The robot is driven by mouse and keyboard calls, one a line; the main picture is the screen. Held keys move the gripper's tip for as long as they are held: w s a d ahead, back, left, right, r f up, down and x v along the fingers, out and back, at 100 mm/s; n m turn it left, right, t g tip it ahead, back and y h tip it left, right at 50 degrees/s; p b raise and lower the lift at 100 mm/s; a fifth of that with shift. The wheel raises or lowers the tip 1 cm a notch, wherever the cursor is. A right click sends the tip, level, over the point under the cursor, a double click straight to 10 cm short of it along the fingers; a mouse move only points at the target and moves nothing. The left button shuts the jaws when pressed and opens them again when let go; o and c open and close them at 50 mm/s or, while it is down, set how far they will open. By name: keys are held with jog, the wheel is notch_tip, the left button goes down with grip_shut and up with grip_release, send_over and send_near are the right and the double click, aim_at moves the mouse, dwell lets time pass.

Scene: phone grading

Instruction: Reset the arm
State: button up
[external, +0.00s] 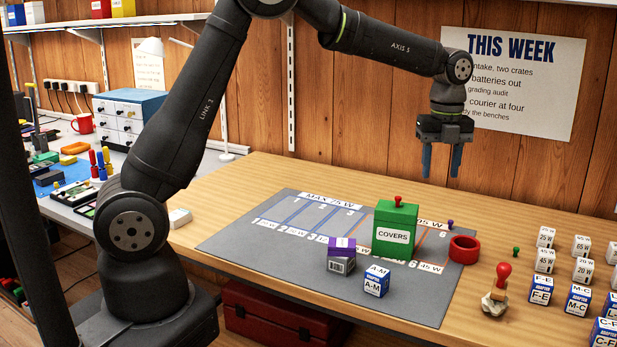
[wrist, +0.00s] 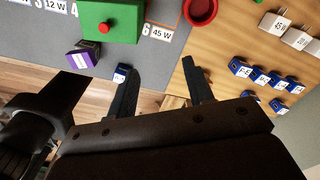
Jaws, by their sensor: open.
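My arm (external: 395,45) reaches from its base at the left over the wooden bench. My gripper (external: 441,160) hangs fingers down above the back right of the bench, in front of the wood wall. Its two fingers are apart with nothing between them. In the wrist view my gripper (wrist: 165,80) is also open and empty, with bench top and floor showing beyond the fingers.
A purple-topped box (external: 341,256) and a blue A-M box (external: 376,281) are in front. A red ring (external: 463,250), red-knobbed stamp (external: 502,283) and several small boxes (external: 541,291) lie right.

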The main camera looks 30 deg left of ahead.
jog(key=w+a+n, duration=0.2)
jog(key=w+a, duration=0.4)
jog(key=a, duration=0.4)
jog(key=shift+w, duration=0.35)
jog(key=shift+o, duration=0.4)
